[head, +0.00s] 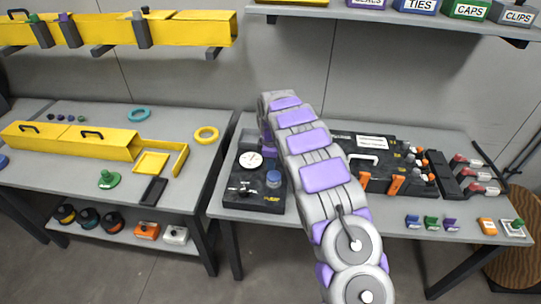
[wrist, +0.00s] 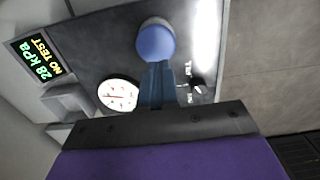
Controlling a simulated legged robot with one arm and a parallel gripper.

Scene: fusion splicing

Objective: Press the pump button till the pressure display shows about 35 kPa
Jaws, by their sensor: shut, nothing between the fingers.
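The pump unit is a dark box (head: 262,202) on the right table, with a blue round button (head: 273,179) and a white dial gauge (head: 250,160). In the wrist view the blue button (wrist: 155,42) is just beyond the tips of my gripper (wrist: 158,66), which is shut and empty. The fingertips overlap the button's lower edge in that picture; I cannot tell whether they touch it. The pressure display (wrist: 41,58) reads 28 kPa, with "NO TEST" beside it. In the head view my arm hides the gripper.
A black case (head: 372,184) with orange latches and several tools lies right of my arm. The left table holds a yellow duct (head: 70,140) and loose parts. Labelled bins (head: 415,6) stand on a shelf above. A small knob (wrist: 197,89) is beside my fingers.

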